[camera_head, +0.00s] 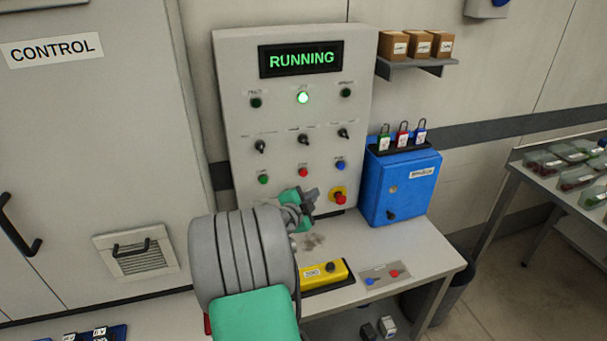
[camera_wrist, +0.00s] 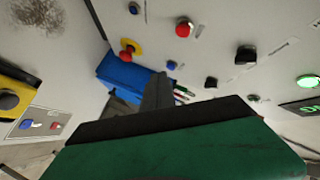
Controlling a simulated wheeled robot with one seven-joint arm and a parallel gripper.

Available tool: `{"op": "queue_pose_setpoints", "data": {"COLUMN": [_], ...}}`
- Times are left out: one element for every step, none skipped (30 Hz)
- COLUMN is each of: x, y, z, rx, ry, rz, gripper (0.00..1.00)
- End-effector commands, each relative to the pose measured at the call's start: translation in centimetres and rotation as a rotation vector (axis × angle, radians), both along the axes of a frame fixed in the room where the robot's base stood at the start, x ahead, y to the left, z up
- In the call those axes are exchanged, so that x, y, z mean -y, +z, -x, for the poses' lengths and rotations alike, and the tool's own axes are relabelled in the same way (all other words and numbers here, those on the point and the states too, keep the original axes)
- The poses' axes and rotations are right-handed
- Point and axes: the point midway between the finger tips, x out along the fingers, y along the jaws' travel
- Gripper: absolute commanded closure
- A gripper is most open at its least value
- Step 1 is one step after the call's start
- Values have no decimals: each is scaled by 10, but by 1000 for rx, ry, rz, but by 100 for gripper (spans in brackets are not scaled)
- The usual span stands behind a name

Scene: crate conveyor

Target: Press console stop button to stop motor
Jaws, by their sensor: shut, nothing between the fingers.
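The grey console panel (camera_head: 235,110) stands upright on the bench, and its display (camera_head: 301,59) reads RUNNING in green. Its lower row has a green button (camera_head: 263,180), a red button (camera_head: 303,172) and a blue button (camera_head: 340,165). A red mushroom button on a yellow base (camera_head: 339,196) sits below the blue one. My gripper (camera_head: 312,194) is shut and empty, just below the red button in the head view. The wrist view shows the fingers (camera_wrist: 158,90), the red button (camera_wrist: 184,29) and the mushroom button (camera_wrist: 128,50); no contact is visible.
A blue lock box (camera_head: 400,185) with padlocks on top stands right of the panel. A yellow pendant (camera_head: 325,275) and a small plate with blue and red buttons (camera_head: 385,275) lie on the bench (camera_head: 425,255). A green lamp (camera_head: 302,98) is lit.

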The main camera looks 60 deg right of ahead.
Motion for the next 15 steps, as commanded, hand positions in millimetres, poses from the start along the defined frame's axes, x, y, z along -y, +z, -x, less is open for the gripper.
{"op": "queue_pose_setpoints", "data": {"x": [5,8,13,16,19,24,27,30,33,36,39,41,43,45,46], "y": [-1,-1,0,-1,0,0,-1,-1,-6,-6,-6,-5,-5,-4,-3], "z": [-5,-8,-13,-16,-19,-24,-27,-30,-33,-36,-39,-41,-43,-45,-46], "rx": [0,-1,1,0,1,0,-1,-1,1,2,2,2,2,2,1], "ry": [0,1,-1,-1,-1,-1,0,0,-1,-1,-1,0,0,0,-1], "rz": [-1,-1,-1,-2,-1,-1,-1,0,1,1,1,0,0,0,-1], "gripper": [100,100,100,100,100,100,100,100,100,100,100,100,100,100,100]}}
